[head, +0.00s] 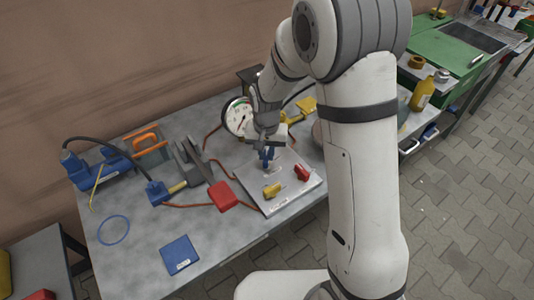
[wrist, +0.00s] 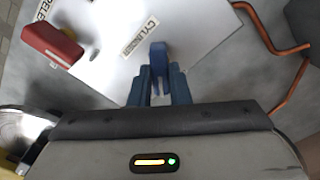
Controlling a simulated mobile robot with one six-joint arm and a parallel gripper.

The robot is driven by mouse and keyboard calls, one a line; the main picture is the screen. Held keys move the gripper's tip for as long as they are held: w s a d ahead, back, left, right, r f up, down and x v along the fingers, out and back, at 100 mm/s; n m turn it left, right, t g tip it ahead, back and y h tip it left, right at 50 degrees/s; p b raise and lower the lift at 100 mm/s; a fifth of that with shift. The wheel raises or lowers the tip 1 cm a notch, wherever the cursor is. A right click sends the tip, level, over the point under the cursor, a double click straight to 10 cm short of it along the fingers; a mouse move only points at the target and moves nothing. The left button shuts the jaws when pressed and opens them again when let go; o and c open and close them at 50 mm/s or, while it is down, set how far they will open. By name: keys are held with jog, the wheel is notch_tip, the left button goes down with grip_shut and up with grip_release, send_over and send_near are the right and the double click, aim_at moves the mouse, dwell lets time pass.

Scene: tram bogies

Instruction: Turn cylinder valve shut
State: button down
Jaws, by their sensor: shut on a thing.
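A pale valve board (head: 285,200) lies on the grey table. The blue valve handle (wrist: 158,54) on it stands beside a label reading CYLINDER (wrist: 138,38) in the wrist view. My gripper (wrist: 158,76) is shut on this blue handle, one blue finger on each side; the handle's tip shows beyond the fingers. In the head view my gripper (head: 267,150) is over the board's back part and mostly hides the handle. A red handle (head: 302,172) and a yellow handle (head: 271,190) stand nearer the front of the board. The base of the blue handle is hidden.
A round gauge (head: 238,117) stands just behind my gripper, to its left. Copper pipes (wrist: 288,92) run beside the board. A red-ended tool (head: 222,195) lies close to the board's left edge. The table's front left is mostly clear around a blue pad (head: 180,254).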

aim_at(266, 155)
jog(key=m+b, duration=0.1)
jog(key=m, duration=0.4)
jog(key=shift+w+m, duration=0.1)
jog(key=shift+m, duration=0.2)
jog(key=shift+r+m+b, duration=0.1)
jog(key=shift+m+b, duration=0.2)
jog(key=shift+m, duration=1.8)
jog(key=c, duration=1.4)
grip_release()
jog(key=shift+o, duration=0.2)
notch_tip(266, 155, up, 8)
jog(key=shift+f, duration=0.15)
